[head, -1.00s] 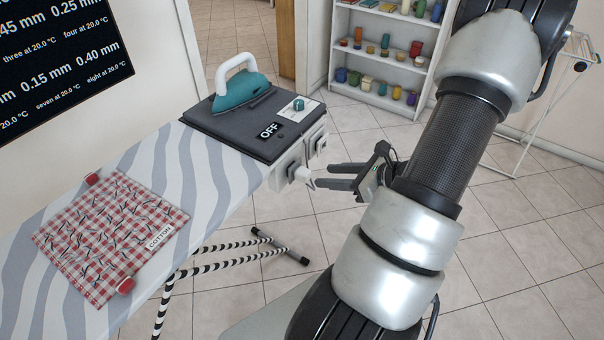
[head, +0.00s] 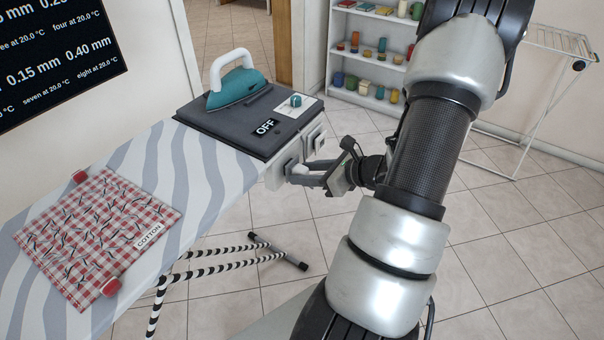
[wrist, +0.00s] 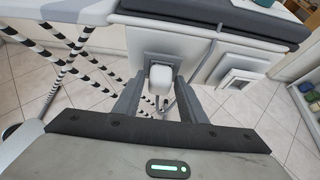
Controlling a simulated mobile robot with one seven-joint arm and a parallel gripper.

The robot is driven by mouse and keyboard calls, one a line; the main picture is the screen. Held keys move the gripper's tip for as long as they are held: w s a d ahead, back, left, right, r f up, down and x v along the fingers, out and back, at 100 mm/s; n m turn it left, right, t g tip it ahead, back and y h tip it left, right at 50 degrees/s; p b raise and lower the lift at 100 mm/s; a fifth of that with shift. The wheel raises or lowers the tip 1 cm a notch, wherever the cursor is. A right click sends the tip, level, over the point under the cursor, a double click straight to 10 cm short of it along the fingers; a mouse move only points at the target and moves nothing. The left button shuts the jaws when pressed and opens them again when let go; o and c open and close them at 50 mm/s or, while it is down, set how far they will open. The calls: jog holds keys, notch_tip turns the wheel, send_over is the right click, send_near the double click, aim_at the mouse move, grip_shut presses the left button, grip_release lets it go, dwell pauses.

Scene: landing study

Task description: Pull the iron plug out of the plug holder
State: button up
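The white iron plug (wrist: 160,76) sits in the square grey plug holder (wrist: 177,60) in the wrist view. In the head view the plug holder (head: 276,176) is on the end face of the ironing board, below the OFF sign. My gripper (head: 298,172) reaches it from the right. In the wrist view its two grey fingers stand on either side of the plug, with a narrow gap showing at each side. The gripper is open around the plug. In the head view the fingers mostly hide the plug.
A teal iron (head: 237,86) with a white handle stands on the dark pad (head: 205,115). A second socket (wrist: 238,80) is right of the holder. A checked cloth marked COTTON (head: 95,232) lies on the striped board (head: 200,190). Striped legs (head: 225,262) stand below.

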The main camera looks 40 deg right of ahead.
jog(key=shift+c, duration=0.5)
jog(key=c, duration=0.8)
jog(key=shift+s+d, duration=0.1)
jog(key=shift+s, duration=0.05)
jog(key=shift+s+d, duration=0.3)
jog(key=shift+s, duration=0.45)
jog(key=shift+s+d, duration=0.35)
jog(key=shift+s, duration=0.45)
jog(key=shift+s+d, duration=0.3)
jog(key=shift+s, duration=0.45)
